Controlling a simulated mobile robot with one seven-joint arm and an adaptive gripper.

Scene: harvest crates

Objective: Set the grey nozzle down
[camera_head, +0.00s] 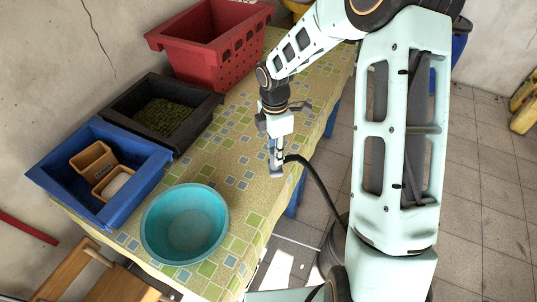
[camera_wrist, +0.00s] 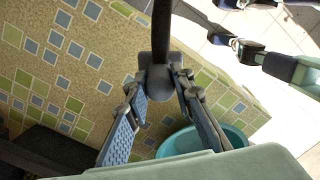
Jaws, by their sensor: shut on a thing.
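The grey nozzle (camera_head: 276,172) is below my gripper (camera_head: 278,152) near the right edge of the patterned table. A black hose (camera_head: 317,180) runs from it over the table edge. In the wrist view the nozzle (camera_wrist: 158,68) sits between the two fingertips of my gripper (camera_wrist: 160,92), and the hose leads away at the top. My gripper is shut on the nozzle and points down. I cannot tell whether the nozzle touches the tabletop.
A turquoise basin (camera_head: 150,232) stands at the table's near end. A blue crate (camera_head: 75,201) with two small boxes, a black crate (camera_head: 113,113) with green contents and a red crate (camera_head: 190,62) line the wall side. The tablecloth (camera_head: 237,140) between them and my gripper is clear.

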